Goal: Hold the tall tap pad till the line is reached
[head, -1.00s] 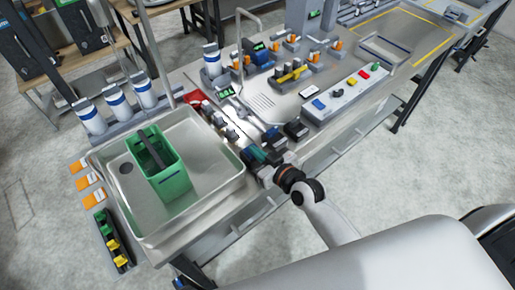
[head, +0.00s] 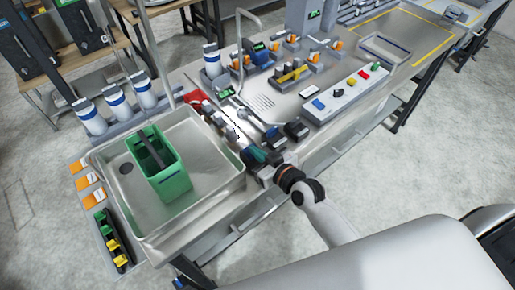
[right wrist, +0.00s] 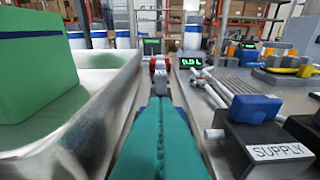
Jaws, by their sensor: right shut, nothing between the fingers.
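A green open-topped container (head: 168,180) with a dark bar across its top stands in the steel sink (head: 215,190). It also shows at the left of the right wrist view (right wrist: 35,80), with a dark blue line near its rim. A tall thin tap pipe (head: 151,50) rises behind the sink. Beyond my fingertips is a small grey and red fitting (right wrist: 160,68); I cannot tell whether it is the tall tap's pad, or whether I touch it. My right gripper (right wrist: 160,102) has its teal fingers together, empty, pointing at this fitting. My left gripper is not in view. No water is discernible.
A small lit display (right wrist: 191,62) stands right of the fitting. A black block labelled SUPPLY (right wrist: 265,145) with a blue top is close on the right. White bottles (head: 117,103) line the sink's back. A button panel (head: 345,95) lies further right.

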